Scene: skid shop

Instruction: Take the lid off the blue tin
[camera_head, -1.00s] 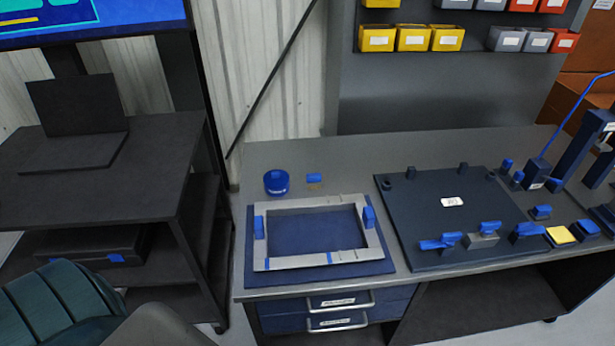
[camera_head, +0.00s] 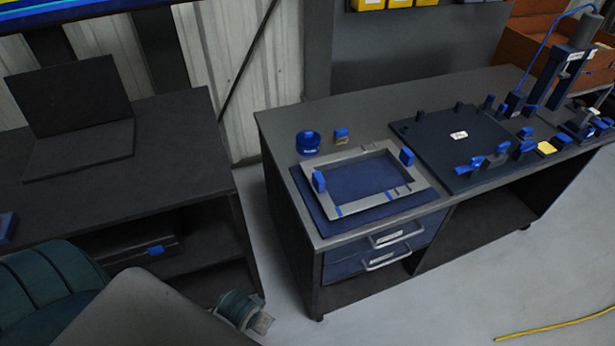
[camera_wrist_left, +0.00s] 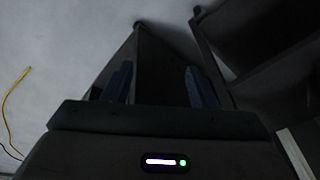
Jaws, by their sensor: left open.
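The blue tin (camera_head: 308,143) is a small round blue container at the back left corner of the workbench, behind the grey frame. It looks upright, but it is too small to tell its lid from its body. In the left wrist view my left gripper (camera_wrist_left: 158,86) is open, with two dark blue fingers apart and nothing seen between them. It faces the floor and dark furniture, away from the tin. My right gripper is not in view.
A grey frame (camera_head: 350,209) with blue blocks lies on a blue mat beside the tin. A small blue-topped piece (camera_head: 341,135) stands right of the tin. A dark plate (camera_head: 455,150) with fixtures lies further right. A gap separates the workbench from the left dark table (camera_head: 180,140).

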